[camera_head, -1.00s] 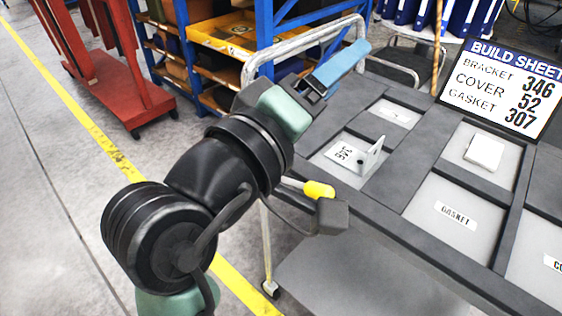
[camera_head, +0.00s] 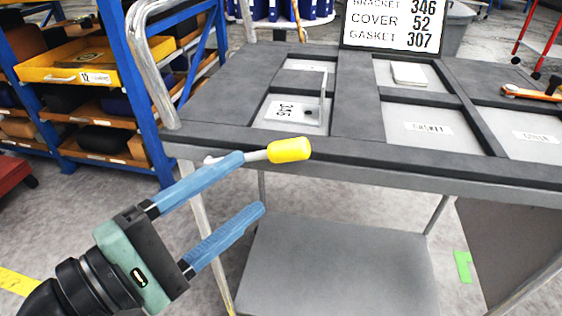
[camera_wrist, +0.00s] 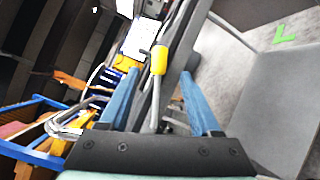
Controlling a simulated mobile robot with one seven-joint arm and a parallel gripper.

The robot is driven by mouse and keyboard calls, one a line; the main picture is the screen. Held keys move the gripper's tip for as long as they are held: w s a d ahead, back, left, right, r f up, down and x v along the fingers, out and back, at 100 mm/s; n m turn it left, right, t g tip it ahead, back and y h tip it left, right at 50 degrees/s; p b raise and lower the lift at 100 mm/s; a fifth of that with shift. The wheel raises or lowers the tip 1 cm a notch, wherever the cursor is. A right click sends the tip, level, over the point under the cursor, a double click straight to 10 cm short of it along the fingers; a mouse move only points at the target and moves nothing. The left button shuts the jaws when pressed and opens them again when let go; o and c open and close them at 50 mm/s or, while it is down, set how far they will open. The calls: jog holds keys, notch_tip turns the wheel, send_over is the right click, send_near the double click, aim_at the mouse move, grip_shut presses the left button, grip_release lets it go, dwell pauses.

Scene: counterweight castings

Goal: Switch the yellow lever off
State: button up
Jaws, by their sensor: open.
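The yellow lever (camera_head: 289,150) has a thick yellow grip on a thin grey rod and sticks out at the front left edge of the grey cart. My gripper (camera_head: 254,184) is open below and left of it, its blue fingers pointing up and to the right. In the head view the upper fingertip is near the lever's rod; I cannot tell whether they touch. In the wrist view the lever (camera_wrist: 159,60) shows between the open blue fingers, its yellow end beyond the fingertips. The lever's base is partly hidden.
The cart top (camera_head: 352,150) has several recessed compartments, one holding a metal bracket (camera_head: 322,99), another a white block (camera_head: 409,73). A build sheet sign (camera_head: 405,22) stands behind. A chrome handle (camera_head: 140,60) rises at the cart's left. A blue shelf with a yellow tray (camera_head: 75,65) stands left.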

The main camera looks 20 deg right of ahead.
aim_at(287, 156)
jog(key=b+x, duration=0.2)
jog(key=x, duration=0.6)
jog(key=shift+w+d, duration=0.15)
jog(key=shift+d, duration=0.1)
grip_shut()
dwell(1.0)
